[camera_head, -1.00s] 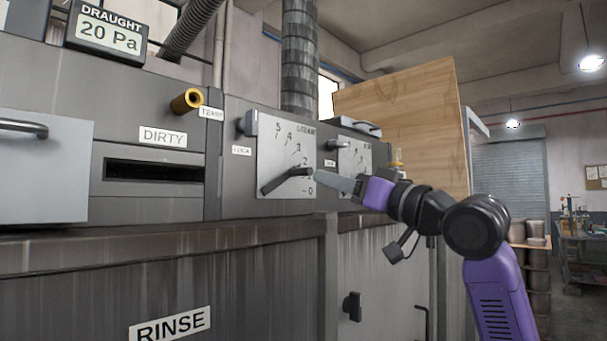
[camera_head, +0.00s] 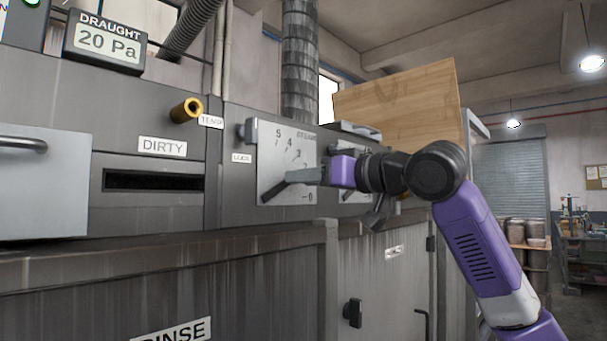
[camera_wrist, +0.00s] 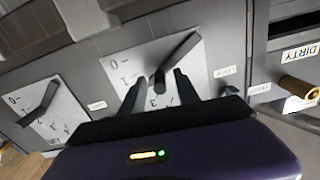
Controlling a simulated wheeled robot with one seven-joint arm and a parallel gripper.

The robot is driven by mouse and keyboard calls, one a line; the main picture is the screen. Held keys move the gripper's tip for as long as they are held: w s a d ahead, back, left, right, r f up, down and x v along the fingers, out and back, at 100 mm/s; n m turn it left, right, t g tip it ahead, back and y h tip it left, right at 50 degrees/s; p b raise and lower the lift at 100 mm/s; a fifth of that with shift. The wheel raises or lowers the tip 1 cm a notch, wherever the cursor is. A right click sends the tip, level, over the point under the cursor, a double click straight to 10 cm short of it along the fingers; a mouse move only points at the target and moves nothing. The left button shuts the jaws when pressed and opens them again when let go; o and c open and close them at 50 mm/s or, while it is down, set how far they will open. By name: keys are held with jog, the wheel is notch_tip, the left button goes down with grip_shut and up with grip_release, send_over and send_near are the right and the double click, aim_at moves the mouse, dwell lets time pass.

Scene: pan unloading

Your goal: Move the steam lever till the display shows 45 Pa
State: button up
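The steam lever (camera_head: 290,184) is a dark bar on a pale scale plate (camera_head: 268,150) marked 0 to 5. It points right and slightly up, near the low end of the scale; the mark beside its tip is hidden. My gripper (camera_head: 322,174) is at the lever's free end. In the wrist view, the two dark fingers of my gripper (camera_wrist: 159,82) stand apart, with the end of the lever (camera_wrist: 178,60) between them. I cannot see clear contact on either side. The draught display (camera_head: 108,42) reads 20 Pa.
A second lever plate (camera_wrist: 55,110) is beside the steam plate, mostly behind my gripper in the head view. A brass knob (camera_head: 186,110) and the dirty slot (camera_head: 153,182) are to the left. A wooden board (camera_head: 400,100) stands behind.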

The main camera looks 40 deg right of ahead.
jog(key=shift+w, duration=0.5)
jog(key=shift+c, duration=0.2)
grip_shut()
dwell(1.0)
